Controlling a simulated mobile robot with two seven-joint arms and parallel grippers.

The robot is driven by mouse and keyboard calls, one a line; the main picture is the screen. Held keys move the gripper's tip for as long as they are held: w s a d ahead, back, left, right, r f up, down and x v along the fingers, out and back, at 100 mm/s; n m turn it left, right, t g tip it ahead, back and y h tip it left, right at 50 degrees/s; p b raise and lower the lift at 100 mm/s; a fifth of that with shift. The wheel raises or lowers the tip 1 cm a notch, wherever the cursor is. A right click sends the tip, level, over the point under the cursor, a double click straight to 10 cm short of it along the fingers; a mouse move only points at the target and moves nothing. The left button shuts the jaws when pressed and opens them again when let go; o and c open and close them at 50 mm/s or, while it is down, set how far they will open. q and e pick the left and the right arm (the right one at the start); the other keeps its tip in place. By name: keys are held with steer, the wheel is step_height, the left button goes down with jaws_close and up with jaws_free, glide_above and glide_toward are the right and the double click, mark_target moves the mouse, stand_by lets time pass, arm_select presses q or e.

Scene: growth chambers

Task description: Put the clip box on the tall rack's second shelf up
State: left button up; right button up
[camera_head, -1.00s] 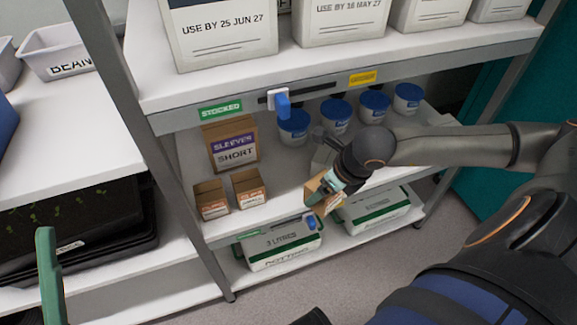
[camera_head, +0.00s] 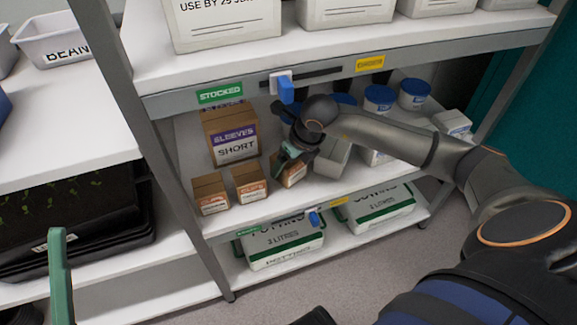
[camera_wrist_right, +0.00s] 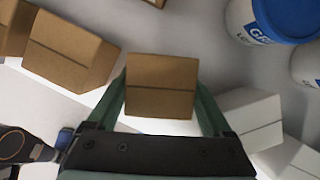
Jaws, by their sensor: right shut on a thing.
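The clip box, a small brown carton (camera_head: 292,172) with a partly hidden label, is in my right gripper (camera_head: 288,158). The wrist view shows the carton (camera_wrist_right: 160,86) between the two green fingers (camera_wrist_right: 160,98). It is over the front of the tall rack's second shelf up (camera_head: 270,208), right of two similar small cartons. It is slightly tilted; I cannot tell if it touches the shelf. A green upright piece (camera_head: 58,275) at lower left may be a finger of my left gripper; its other finger does not show.
Small cartons (camera_head: 210,193) (camera_head: 249,182) and a "SLEEVES SHORT" box (camera_head: 231,135) stand to the left. The upper shelf's edge (camera_head: 215,97) overhangs; potting boxes (camera_head: 283,240) are below.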

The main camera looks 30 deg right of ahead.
steer(key=shift+f, duration=0.15)
steer(key=shift+f, duration=0.15)
steer(key=o, duration=1.2)
steer(key=shift+r, duration=0.2)
